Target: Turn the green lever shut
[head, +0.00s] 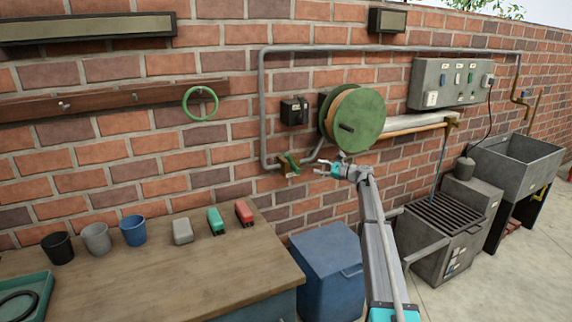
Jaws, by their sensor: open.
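The green lever (293,161) sits on a brass-coloured valve (287,170) at the lower end of the grey pipe on the brick wall. The lever is small here and looks tilted; I cannot tell its exact angle. My gripper (321,171) is just to the right of the lever, with its fingers pointing left toward it. The gripper is open and looks empty. I see a gap in the picture between the fingertips and the lever, but cannot judge the depth.
A green hose reel (358,120) is on the wall above my gripper. A blue bin (325,270) stands below, beside a wooden table (180,275) with cups and small blocks. A grill (440,220) and a grey sink (515,165) are at right.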

